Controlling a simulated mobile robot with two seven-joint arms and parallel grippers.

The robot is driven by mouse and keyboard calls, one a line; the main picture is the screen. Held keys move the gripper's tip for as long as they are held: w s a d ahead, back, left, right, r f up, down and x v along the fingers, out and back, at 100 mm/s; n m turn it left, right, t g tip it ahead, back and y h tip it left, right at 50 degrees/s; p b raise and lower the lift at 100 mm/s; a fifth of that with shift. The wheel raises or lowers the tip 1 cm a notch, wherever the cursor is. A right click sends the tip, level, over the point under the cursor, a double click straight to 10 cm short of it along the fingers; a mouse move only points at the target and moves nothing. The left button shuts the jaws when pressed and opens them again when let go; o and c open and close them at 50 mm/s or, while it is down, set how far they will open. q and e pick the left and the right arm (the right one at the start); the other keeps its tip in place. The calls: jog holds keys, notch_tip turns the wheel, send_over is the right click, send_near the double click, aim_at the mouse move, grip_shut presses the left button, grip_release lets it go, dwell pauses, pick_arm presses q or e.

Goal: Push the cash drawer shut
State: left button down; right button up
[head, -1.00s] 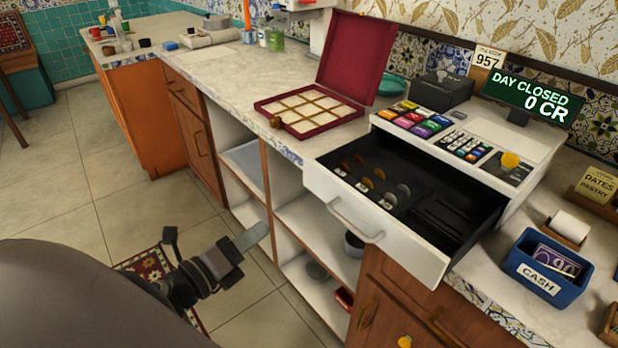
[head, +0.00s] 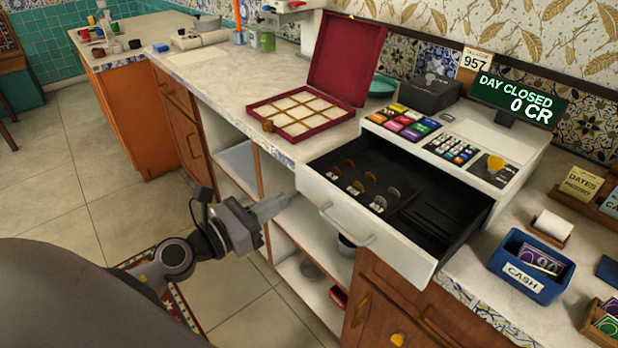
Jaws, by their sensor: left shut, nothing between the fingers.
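The cash drawer (head: 378,253) stands pulled out from the white cash register (head: 500,168) on the counter. Its white front has a bar handle, and its black inside holds several coins at the left with empty slots at the right. My left gripper (head: 284,204) is shut and empty. In the picture it is just left of the drawer's front left corner, in front of the open shelves, and I see no contact with the drawer. My right gripper is not in view.
An open red box (head: 306,117) with compartments sits left of the register. A blue cash bin (head: 525,283) with notes stands to its right. Open shelves and wooden cabinet doors (head: 390,300) lie below the counter. The tiled floor at the left is mostly clear.

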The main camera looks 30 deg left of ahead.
pick_arm(q)
jog(key=p, duration=0.2)
send_near(336, 170)
jog(key=shift+w+d+r, duration=0.1)
jog(key=shift+w+d, duration=0.05)
jog(key=shift+w, duration=0.35)
jog(key=shift+x, duration=0.85)
jog(key=shift+w, duration=0.25)
jog(key=x, duration=0.7)
jog(key=shift+w+d, duration=0.15)
jog(key=shift+w, duration=0.05)
